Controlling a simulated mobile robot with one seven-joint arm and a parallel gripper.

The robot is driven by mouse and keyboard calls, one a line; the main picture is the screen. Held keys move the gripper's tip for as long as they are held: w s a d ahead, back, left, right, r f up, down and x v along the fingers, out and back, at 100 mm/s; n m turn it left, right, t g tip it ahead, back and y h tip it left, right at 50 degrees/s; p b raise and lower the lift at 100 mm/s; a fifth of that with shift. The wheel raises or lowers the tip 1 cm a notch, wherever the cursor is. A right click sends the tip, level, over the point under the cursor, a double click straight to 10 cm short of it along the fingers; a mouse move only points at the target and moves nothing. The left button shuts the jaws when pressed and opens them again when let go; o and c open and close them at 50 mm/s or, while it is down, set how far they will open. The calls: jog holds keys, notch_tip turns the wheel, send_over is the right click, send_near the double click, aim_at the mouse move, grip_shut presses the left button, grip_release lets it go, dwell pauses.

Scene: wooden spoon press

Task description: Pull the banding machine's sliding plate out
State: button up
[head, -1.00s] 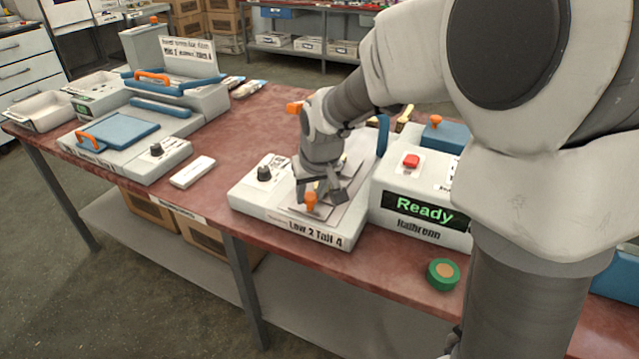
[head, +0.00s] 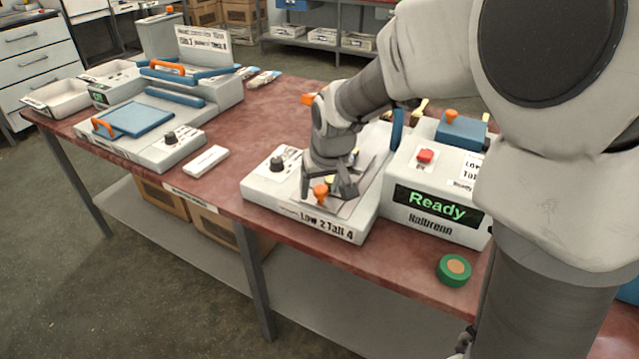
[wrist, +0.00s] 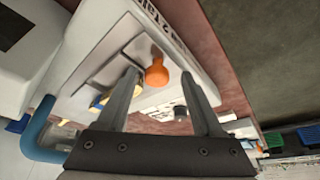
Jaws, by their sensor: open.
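The banding machine (head: 262,188) is a pale box labelled "Low 2 Tall 4" on the red-brown bench. Its flat grey sliding plate (head: 345,208) carries an upright orange knob (head: 320,193) near the front edge. My gripper (head: 329,191) is open and low over the plate, pointing down, with its fingers about the knob. In the wrist view the knob (wrist: 157,72) shows between the two fingertips (wrist: 160,80), apart from both. Whether the tips reach fully down beside it is unclear. My wrist hides part of the plate.
A control box (head: 433,180) with a green "Ready" display and red button stands on the right. A blue upright bar (head: 397,128) rises behind the plate. A green roll (head: 454,270) lies at the front. A press with a blue pad (head: 138,119) stands left; bench between is mostly clear.

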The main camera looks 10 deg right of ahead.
jog(key=p+v, duration=0.4)
jog(key=v, duration=1.3)
jog(key=shift+r, duration=0.2)
jog(key=shift+s, duration=0.1)
jog(key=s+d+r+m+p, duration=0.1)
jog(key=s+d+r+p, duration=0.2)
jog(key=s, duration=0.5)
jog(key=s+d+r+m+t+p, duration=0.1)
jog(key=s+d+r+p, duration=0.3)
jog(key=s+r+p, duration=0.2)
jog(key=s+p, duration=0.2)
jog(key=shift+s+r+h, duration=0.3)
jog(key=shift+s+h, duration=0.1)
jog(key=shift+d, duration=0.1)
